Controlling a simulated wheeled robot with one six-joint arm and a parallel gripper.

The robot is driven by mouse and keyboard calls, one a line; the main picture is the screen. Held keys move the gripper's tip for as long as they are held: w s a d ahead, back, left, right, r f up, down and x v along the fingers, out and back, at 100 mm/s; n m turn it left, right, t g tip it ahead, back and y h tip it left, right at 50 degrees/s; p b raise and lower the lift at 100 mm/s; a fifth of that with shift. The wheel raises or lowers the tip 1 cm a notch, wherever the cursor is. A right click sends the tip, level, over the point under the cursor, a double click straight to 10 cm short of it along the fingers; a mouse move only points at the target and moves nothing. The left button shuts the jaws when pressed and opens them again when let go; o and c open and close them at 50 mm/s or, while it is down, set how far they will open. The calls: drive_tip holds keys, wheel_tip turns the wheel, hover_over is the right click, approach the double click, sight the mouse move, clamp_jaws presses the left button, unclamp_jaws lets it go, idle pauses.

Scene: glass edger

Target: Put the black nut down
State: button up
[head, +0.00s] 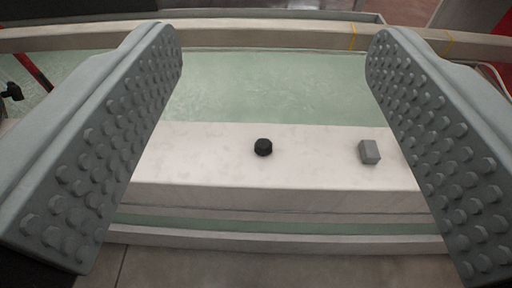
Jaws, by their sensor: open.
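The black nut (263,147) lies on a white slab-like ledge (205,165), near the middle of the head view. My gripper (275,55) is wide open, with its two grey studded fingers at the left and right sides of the picture. The nut shows in the gap between the fingers, and neither finger touches it. Nothing is held between the fingers.
A small grey block (369,152) sits on the same ledge to the right of the nut, close to the right finger in the picture. A pale green surface (270,85) lies behind the ledge. A beige rail (270,38) runs across the back. The ledge left of the nut is clear.

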drive_tip(key=w+f+g, duration=0.8)
drive_tip(key=w+f, duration=0.2)
drive_tip(key=w, duration=0.5)
drive_tip(key=g, duration=0.8)
hover_over(263, 147)
wheel_tip(263, 147, down, 14)
drive_tip(key=f, duration=1.2)
drive_tip(key=shift+w+d+f, duration=0.2)
drive_tip(key=shift+w, duration=0.05)
drive_tip(key=shift+s+a+f, duration=0.1)
drive_tip(key=shift+f, duration=1.25)
drive_tip(key=shift+s+a+f, duration=0.1)
drive_tip(key=shift+f, duration=1.2)
